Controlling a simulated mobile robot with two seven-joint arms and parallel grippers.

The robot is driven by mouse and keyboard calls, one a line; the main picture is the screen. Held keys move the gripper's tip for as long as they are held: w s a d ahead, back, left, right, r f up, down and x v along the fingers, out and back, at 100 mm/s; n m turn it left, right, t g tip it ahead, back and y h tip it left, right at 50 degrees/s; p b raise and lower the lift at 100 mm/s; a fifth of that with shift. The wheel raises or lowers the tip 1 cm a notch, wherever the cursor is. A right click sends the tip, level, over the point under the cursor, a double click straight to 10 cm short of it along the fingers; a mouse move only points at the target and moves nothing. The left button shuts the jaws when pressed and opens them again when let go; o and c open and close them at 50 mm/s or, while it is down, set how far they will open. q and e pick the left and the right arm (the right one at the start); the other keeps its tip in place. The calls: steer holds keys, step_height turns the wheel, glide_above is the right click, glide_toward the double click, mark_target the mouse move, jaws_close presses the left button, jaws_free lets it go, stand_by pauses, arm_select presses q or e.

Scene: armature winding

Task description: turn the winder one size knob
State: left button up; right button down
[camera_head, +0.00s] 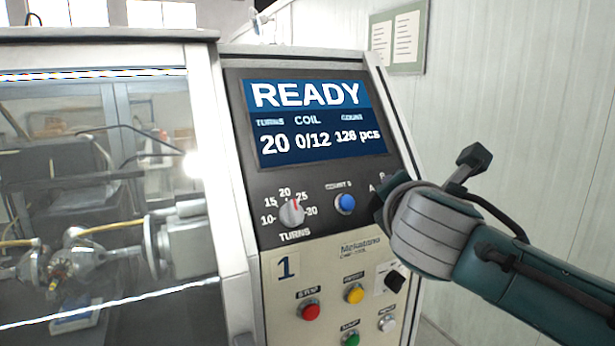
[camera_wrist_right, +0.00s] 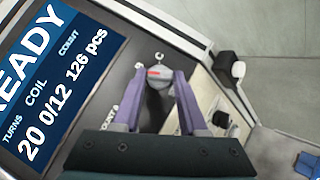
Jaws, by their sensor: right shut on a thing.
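The winder one size knob (camera_wrist_right: 159,80) is a grey round knob with a red mark, on the dark panel in the right wrist view. The letter C shows just beyond it. The purple fingers of my right gripper (camera_wrist_right: 161,88) are on both sides of the knob, shut on it. In the head view my right gripper (camera_head: 385,203) is against the panel's right side and hides the knob; the letters A and B show beside it. My left gripper is not in view.
The panel screen (camera_head: 307,122) reads READY, 20 turns, coil 0/12. A turns knob (camera_head: 292,212) and a blue button (camera_head: 345,202) are left of my right gripper. Coloured buttons sit below, including a red one (camera_head: 310,310). A glazed winding enclosure (camera_head: 95,130) stands at left.

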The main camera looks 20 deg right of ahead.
steer(key=m+g+p, duration=0.1)
steer(key=m, duration=0.1)
steer(key=m+g+p, duration=0.2)
steer(key=m, duration=0.1)
steer(key=shift+w+a+r, duration=0.1)
steer(key=shift+w+r, duration=0.1)
steer(key=shift+r, duration=0.2)
steer(key=shift+m+g, duration=0.3)
steer(key=shift+c, duration=2.2)
jaws_free()
steer(key=shift+f, duration=0.1)
